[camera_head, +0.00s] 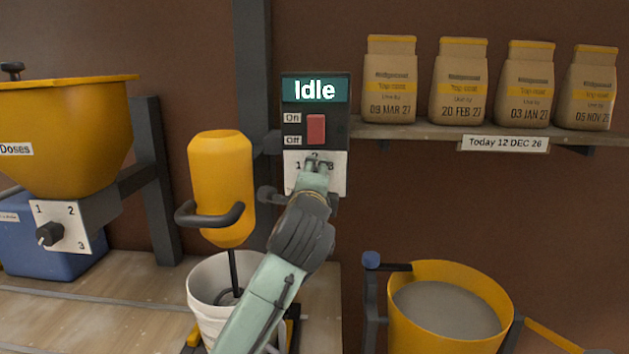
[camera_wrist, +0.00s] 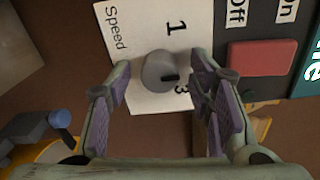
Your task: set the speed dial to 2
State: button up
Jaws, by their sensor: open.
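The speed dial (camera_wrist: 159,70) is a round grey knob on a white card marked Speed (camera_wrist: 130,60), with 1 and 3 readable in the wrist view. Its dark pointer mark faces right and slightly down, towards the side of the 3; the exact setting is unclear. In the wrist view the 2 is hidden, but it shows above my gripper in the head view. My gripper (camera_wrist: 158,64) is open, one finger on each side of the knob; contact is not clear. In the head view my gripper (camera_head: 317,164) covers the knob.
Above the card are a red On/Off switch (camera_head: 316,129) and a screen reading Idle (camera_head: 315,89). A yellow mixer (camera_head: 221,175) over a white bucket (camera_head: 205,290) stands left. A shelf (camera_head: 400,132) with bags is right. A yellow tub (camera_head: 400,325) stands lower right.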

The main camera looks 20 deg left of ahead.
jog(key=v, duration=1.2)
